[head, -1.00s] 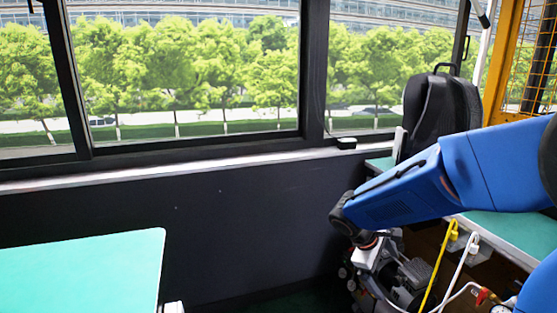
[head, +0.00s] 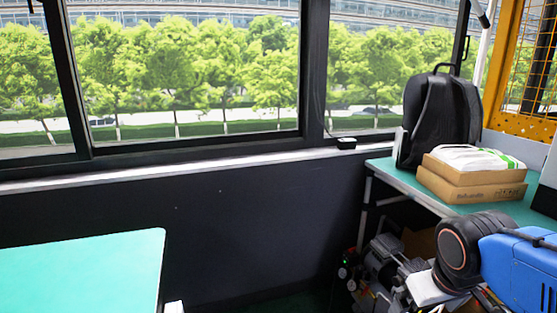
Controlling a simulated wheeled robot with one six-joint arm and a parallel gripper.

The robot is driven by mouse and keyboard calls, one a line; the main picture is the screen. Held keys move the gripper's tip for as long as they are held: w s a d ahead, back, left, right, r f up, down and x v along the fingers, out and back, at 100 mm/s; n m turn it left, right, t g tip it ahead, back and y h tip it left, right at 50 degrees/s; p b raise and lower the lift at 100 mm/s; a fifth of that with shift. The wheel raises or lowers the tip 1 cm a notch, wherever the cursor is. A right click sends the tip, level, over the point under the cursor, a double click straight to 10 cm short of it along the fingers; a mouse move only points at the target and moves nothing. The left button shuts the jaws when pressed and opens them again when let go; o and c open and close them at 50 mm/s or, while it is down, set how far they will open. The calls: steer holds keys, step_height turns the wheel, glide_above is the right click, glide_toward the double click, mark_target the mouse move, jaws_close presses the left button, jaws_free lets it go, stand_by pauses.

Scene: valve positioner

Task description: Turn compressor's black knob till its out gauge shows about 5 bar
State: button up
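The compressor (head: 382,262) is a cluttered grey and dark machine low under the green bench at the right. A small green light shows at its left side. Its black knob and out gauge cannot be made out at this size. My blue arm with its dark, orange-ringed joint (head: 458,252) comes in from the lower right and covers the machine's right part. A pale piece at my arm's end (head: 428,288) shows beside that joint, over the machine. The fingertips of my gripper cannot be made out, nor whether they touch anything.
The green bench (head: 385,172) above the compressor carries a black backpack (head: 440,118) and cardboard boxes (head: 470,185) with a white packet on top. Another green table (head: 80,265) stands at the lower left. Dark wall and floor lie open between them.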

steer(key=s, duration=0.1)
steer(key=s+m, duration=0.1)
steer(key=s+a+t, duration=0.1)
steer(key=shift+r+y, duration=0.25)
steer(key=shift+y, duration=0.15)
steer(key=shift+s+a+m, duration=0.15)
steer(key=shift+m, duration=0.15)
steer(key=c, duration=1.4)
steer(key=shift+o, duration=0.2)
steer(key=w+d+r+m+g, duration=0.1)
steer(key=w+r+m, duration=0.25)
steer(key=w, duration=1.25)
steer(key=m+g, duration=0.4)
steer(key=m, duration=0.4)
glide_above(360, 267)
step_height(360, 267, down, 26)
steer(key=shift+n, duration=0.25)
step_height(360, 267, down, 17)
steer(key=shift+s, duration=0.1)
